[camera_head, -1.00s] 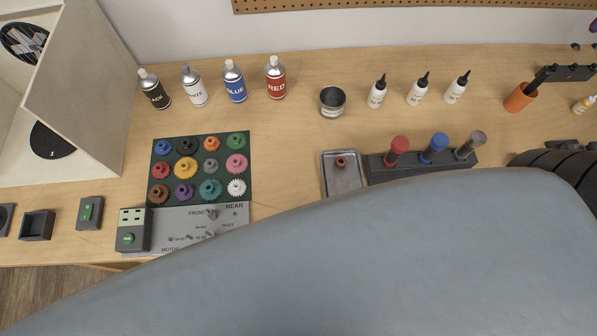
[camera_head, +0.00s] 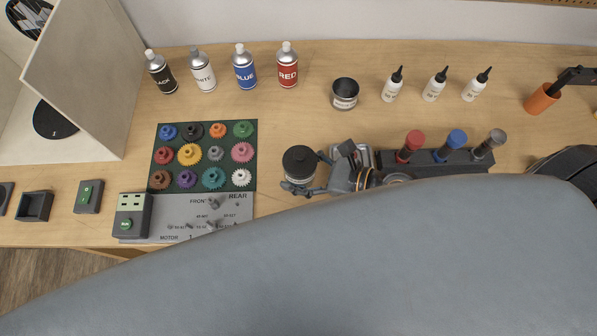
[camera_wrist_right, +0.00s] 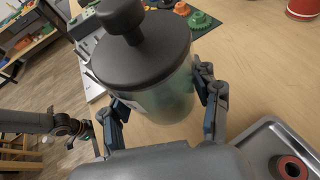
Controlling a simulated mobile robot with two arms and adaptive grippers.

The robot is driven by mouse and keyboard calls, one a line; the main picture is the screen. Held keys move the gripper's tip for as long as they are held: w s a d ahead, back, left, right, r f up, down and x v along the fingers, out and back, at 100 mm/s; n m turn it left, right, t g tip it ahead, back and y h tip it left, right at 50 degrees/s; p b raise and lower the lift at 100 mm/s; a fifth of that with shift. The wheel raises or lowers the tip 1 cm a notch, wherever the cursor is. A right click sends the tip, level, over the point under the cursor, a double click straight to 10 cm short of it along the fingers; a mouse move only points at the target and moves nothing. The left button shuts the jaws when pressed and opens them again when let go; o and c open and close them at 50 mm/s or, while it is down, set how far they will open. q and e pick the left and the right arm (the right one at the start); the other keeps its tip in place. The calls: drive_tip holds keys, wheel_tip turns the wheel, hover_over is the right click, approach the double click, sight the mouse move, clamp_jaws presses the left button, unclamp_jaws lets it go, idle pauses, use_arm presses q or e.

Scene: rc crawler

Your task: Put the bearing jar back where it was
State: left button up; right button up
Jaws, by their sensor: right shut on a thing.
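The bearing jar, with a dark lid, shows in the head view (camera_head: 299,162) just right of the gear mat. In the right wrist view the jar (camera_wrist_right: 165,95) has a black knobbed lid over a translucent greenish body. My right gripper (camera_head: 303,187) is shut around the jar's body, one finger on each side in the wrist view (camera_wrist_right: 163,112). I cannot tell whether the jar's base touches the table. My left gripper is out of the head view. Part of another arm (camera_wrist_right: 40,123) shows at the left of the wrist view, but its fingers are unclear.
A metal tray (camera_wrist_right: 250,145) with a reddish ring (camera_wrist_right: 292,168) lies close on the right in the wrist view. The gear mat (camera_head: 250,155) is left of the jar. Spray cans (camera_head: 245,70), an open tin (camera_head: 345,95) and dropper bottles (camera_head: 434,88) stand behind.

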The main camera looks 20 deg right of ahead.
drive_tip(key=f, duration=0.2)
drive_tip(key=w+f+b, duration=0.1)
drive_tip(key=shift+w+d+f, duration=0.1)
drive_tip(key=shift+d+f, duration=0.05)
drive_tip(key=shift+f, duration=0.55)
drive_tip(key=shift+f, duration=0.1)
drive_tip(key=shift+f+b, duration=0.15)
drive_tip(key=shift+b, duration=0.2)
drive_tip(key=o, duration=1.3)
drive_tip(key=shift+o, duration=0.2)
